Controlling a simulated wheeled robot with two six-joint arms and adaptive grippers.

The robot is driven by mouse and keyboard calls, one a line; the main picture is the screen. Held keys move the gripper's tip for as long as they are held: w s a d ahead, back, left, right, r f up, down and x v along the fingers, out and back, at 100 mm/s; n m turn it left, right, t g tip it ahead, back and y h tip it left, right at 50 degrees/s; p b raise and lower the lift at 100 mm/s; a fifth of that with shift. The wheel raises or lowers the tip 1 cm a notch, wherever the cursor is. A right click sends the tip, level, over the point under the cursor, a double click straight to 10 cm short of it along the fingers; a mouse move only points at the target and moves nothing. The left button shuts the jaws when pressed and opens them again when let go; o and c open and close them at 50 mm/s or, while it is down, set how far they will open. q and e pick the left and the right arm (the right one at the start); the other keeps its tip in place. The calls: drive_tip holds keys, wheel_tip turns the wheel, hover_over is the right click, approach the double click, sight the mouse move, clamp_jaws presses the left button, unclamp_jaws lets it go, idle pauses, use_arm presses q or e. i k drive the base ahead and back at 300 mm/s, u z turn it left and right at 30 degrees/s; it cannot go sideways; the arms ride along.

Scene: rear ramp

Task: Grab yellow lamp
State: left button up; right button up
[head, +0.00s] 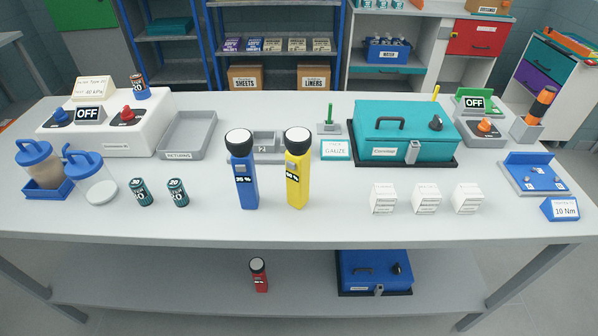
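The yellow lamp (297,180) stands upright near the middle of the table, with a black and white round head on top and a small dark label on its body. A similar blue lamp (243,183) stands upright just to its left, with a narrow gap between them. A red lamp (260,277) stands on the shelf below the table. Neither of my grippers shows in the head view.
The grey table (340,226) is clear in front of the lamps. Two dark cans (178,193) stand to the left and several white boxes (425,199) to the right. A grey divided holder (266,141) lies behind the lamps; a teal case (401,137) is at back right.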

sight(297, 140)
drive_tip(key=z, duration=0.95)
drive_tip(key=k, duration=1.2)
drive_tip(key=z, duration=1.2)
drive_tip(key=i, duration=1.7)
drive_tip(key=u, duration=1.5)
drive_tip(key=i, duration=0.65)
drive_tip(key=u, duration=0.65)
